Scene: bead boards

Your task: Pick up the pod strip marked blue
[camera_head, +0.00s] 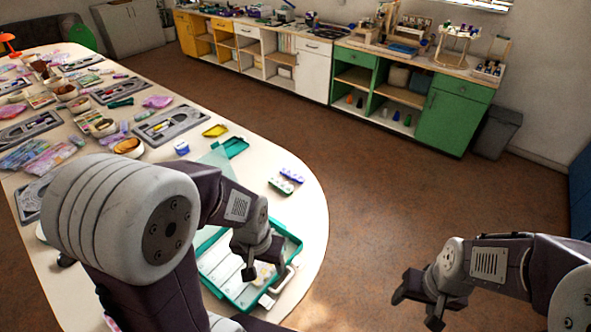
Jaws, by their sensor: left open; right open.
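A small strip with blue pods (291,174) lies on the white table near its rounded right end. A similar strip with green pods (281,185) lies just in front of it. Any marking on either strip is too small to read. My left gripper (262,268) is open above a teal case (293,245) at the table's front, nearer to me than both strips, with no strip between its fingers. My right gripper (418,302) is open and empty over the floor, to the right of the table.
The teal case has a handle (281,281) and pale contents; my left arm hides part of it. Grey boards and bowls crowd the left. The table's right end is mostly clear.

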